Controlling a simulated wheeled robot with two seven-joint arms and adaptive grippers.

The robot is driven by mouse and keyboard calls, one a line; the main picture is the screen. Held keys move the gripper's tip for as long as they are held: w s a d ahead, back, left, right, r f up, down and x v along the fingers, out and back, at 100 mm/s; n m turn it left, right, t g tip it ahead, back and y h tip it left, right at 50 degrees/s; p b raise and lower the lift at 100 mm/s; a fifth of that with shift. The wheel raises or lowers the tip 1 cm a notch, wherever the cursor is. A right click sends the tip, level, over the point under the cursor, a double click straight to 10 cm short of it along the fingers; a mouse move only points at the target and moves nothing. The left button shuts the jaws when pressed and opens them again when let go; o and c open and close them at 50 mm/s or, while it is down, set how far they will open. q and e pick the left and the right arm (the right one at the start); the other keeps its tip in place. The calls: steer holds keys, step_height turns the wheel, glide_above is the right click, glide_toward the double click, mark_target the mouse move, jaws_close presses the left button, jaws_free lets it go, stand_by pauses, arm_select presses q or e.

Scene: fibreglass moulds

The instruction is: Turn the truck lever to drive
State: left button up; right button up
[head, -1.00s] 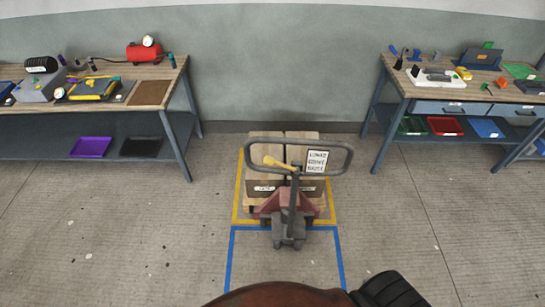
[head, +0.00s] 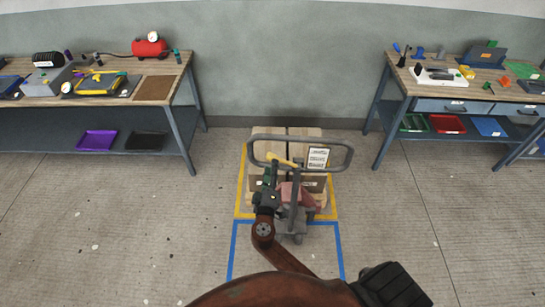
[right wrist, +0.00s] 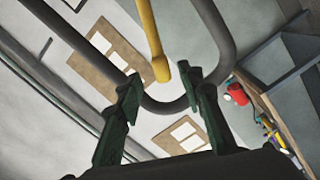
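My right gripper (head: 270,168) is just below and left of the lever's free end. In the right wrist view the open gripper (right wrist: 163,82) has its dark green fingers on either side of the lever's rounded end (right wrist: 161,70); contact cannot be told. A white label plate (head: 317,158) sits right of the lever, its text too small to read. My left gripper is out of view.
Boxes on a pallet (head: 309,140) stand behind the handle inside a yellow floor outline. A workbench (head: 190,75) stands at the left and another (head: 385,90) at the right, both with tools and trays. The floor on both sides of the truck is clear.

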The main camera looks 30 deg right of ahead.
mark_target(273, 156)
steer(key=p+x, duration=0.1)
steer(key=x, duration=0.5)
steer(key=shift+w+f, duration=0.1)
steer(key=shift+w, duration=0.05)
jaws_close()
steer(key=shift+d, duration=0.1)
stand_by(0.5)
